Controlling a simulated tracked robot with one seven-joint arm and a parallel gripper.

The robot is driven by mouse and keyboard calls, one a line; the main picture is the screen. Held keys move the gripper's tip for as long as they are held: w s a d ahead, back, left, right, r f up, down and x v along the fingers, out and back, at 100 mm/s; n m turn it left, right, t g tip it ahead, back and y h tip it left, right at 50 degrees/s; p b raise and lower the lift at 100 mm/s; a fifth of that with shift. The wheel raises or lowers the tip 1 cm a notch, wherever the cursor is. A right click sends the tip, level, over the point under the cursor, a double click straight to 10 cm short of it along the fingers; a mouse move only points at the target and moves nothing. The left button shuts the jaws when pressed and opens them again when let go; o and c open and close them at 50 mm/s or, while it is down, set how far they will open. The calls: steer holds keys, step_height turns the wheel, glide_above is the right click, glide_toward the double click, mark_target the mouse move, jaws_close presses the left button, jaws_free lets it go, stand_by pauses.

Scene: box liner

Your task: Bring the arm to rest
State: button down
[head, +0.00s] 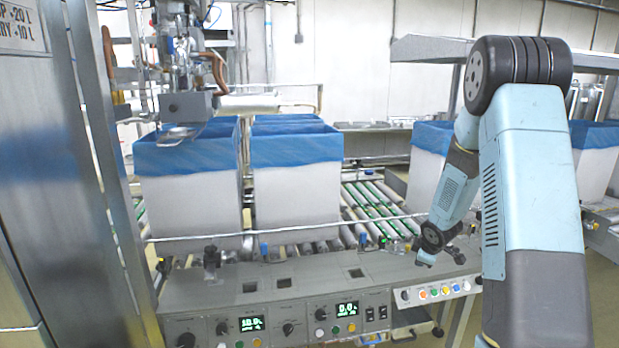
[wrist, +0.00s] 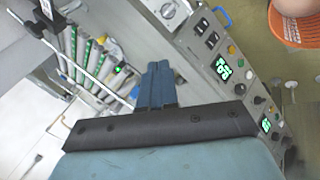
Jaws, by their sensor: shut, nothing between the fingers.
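My arm comes in from the right of the head view and bends down over the right part of the control panel (head: 281,290). My gripper (head: 425,262) shows small there, above the panel near its row of coloured buttons. In the wrist view the two blue fingers of my gripper (wrist: 158,68) lie together, shut and empty. The panel also shows in the wrist view (wrist: 203,68), with its lit green displays beyond the fingers. I cannot tell the exact gap between fingertips and panel.
White boxes with blue liners (head: 295,185) stand on the roller conveyor (head: 375,205) behind the panel. Another lined box (head: 428,165) stands behind my arm. A metal filling head (head: 188,105) hangs at the left. An orange basket (wrist: 298,24) is at the wrist view's upper right.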

steer(key=s+a+r+m+h, duration=0.1)
steer(key=s+r+m, duration=0.1)
steer(key=s+r, duration=0.45)
steer(key=s+a+r+m, duration=0.1)
steer(key=s+r+m, duration=0.2)
steer(key=r, duration=0.6)
steer(key=s+a+r+m+h, duration=0.1)
steer(key=s+a+r+m, duration=0.1)
steer(key=s+r, duration=0.35)
steer(key=s+a+r+m+y, duration=0.1)
steer(key=s+a+r, duration=0.3)
steer(key=s, duration=0.6)
steer(key=s+a+r+m+y, duration=0.1)
steer(key=s+a+r+m, duration=0.3)
steer(key=s, duration=0.7)
step_height(320, 180, up, 2)
steer(key=shift+s+m+g+y, duration=0.25)
steer(key=shift+m+g+y, duration=0.05)
steer(key=shift+s+r, duration=0.3)
steer(key=shift+s, duration=0.5)
